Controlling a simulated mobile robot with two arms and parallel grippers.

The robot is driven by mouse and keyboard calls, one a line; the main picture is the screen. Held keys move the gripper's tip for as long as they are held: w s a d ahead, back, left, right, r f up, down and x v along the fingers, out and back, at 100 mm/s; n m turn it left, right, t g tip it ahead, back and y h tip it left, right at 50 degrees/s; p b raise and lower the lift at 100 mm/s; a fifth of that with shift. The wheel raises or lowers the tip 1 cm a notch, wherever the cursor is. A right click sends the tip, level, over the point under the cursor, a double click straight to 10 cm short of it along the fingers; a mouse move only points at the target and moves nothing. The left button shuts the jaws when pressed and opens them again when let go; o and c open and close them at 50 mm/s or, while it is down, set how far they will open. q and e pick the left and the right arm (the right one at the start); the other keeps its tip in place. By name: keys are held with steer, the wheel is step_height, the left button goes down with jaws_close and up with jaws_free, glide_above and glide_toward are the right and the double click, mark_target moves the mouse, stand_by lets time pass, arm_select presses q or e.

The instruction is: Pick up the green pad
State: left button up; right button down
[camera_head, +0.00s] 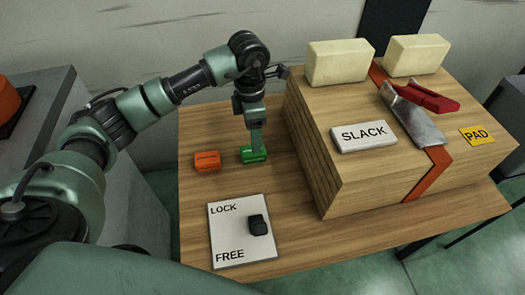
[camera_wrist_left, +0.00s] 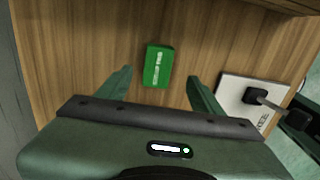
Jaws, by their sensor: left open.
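The green pad (camera_head: 254,155) is a small block lying on the wooden table, just left of the large wooden crate. My left gripper (camera_head: 257,140) points down right over it in the head view. In the left wrist view the green pad (camera_wrist_left: 158,66) lies ahead of the gap between the two spread fingers of my left gripper (camera_wrist_left: 160,84). The fingers are open and nothing is held. My right gripper is not in view.
An orange block (camera_head: 207,161) lies left of the pad. A LOCK/FREE plate (camera_head: 232,251) with a black knob (camera_head: 258,224) is nearer. The wooden crate (camera_head: 330,165) stands close on the right, carrying a SLACK sign (camera_head: 364,136), a PAD label (camera_head: 477,136) and a red strap.

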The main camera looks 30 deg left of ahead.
arm_select(q)
steer(key=shift+w+a+f, duration=0.25)
steer(key=shift+f, duration=0.05)
steer(key=shift+s+f, duration=0.15)
steer(key=shift+f, duration=0.05)
steer(key=shift+s+f, duration=0.2)
steer(key=shift+f, duration=0.55)
step_height(320, 180, down, 4)
steer(key=shift+d+f+b, duration=0.1)
steer(key=shift+f+b, duration=0.1)
steer(key=shift+b, duration=0.1)
steer(key=shift+w+f, duration=0.1)
steer(key=shift+f, duration=0.25)
steer(key=c, duration=1.3)
jaws_close()
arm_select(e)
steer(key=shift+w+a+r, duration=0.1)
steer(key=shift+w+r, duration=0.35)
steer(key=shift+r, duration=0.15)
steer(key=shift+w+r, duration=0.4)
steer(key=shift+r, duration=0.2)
arm_select(q)
steer(key=shift+r, duration=0.2)
